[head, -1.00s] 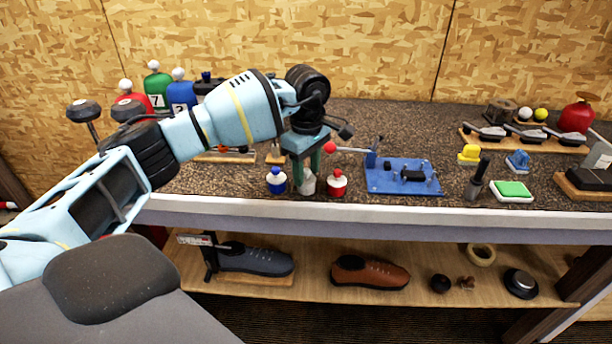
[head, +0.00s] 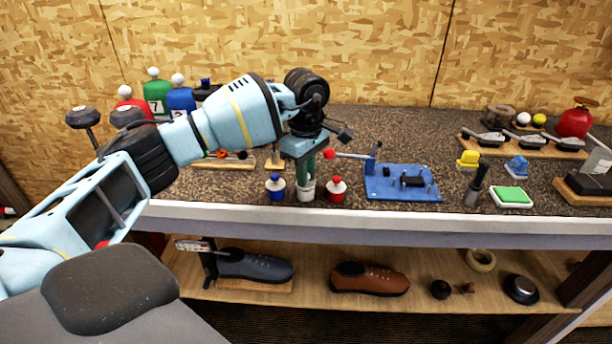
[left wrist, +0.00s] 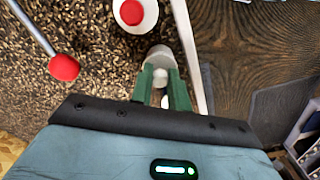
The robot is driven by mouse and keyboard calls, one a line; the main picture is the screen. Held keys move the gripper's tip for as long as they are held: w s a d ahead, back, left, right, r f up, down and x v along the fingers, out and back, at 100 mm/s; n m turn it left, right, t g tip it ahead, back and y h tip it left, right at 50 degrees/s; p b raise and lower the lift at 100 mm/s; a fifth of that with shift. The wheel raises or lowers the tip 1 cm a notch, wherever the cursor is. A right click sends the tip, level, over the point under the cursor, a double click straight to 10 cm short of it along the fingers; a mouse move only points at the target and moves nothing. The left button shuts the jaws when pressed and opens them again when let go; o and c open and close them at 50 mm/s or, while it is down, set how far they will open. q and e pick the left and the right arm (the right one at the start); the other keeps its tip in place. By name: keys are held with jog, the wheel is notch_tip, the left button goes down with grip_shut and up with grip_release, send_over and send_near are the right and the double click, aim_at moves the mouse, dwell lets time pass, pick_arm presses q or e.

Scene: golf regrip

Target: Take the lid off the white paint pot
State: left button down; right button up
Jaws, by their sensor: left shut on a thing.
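The white paint pot (head: 306,194) stands upright on the speckled bench top near its front edge, between the blue pot (head: 275,188) and the red pot (head: 337,190). My left gripper (head: 306,178) points down over it, shut on the knob of its lid. In the left wrist view the pale lid (left wrist: 160,56) shows just beyond the green fingers, with its round knob between the fingertips (left wrist: 161,76). The lid appears seated on the pot; the fingers hide part of it. My right gripper is not in view.
A rod with a red ball (head: 330,154) reaches close to the right of my gripper, from the blue fixture board (head: 375,192). Bottles with round tops (head: 180,98) stand behind my left arm. Shoes (head: 370,279) lie on the lower shelf.

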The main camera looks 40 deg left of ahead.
pick_arm(q)
jog(key=shift+r, duration=0.45)
jog(key=shift+s+r, duration=0.25)
jog(key=shift+r, duration=0.75)
jog(key=s+d+r, duration=0.1)
jog(key=s, duration=1.4)
jog(key=shift+s+d+r+b, duration=0.25)
jog(key=shift+b, duration=0.2)
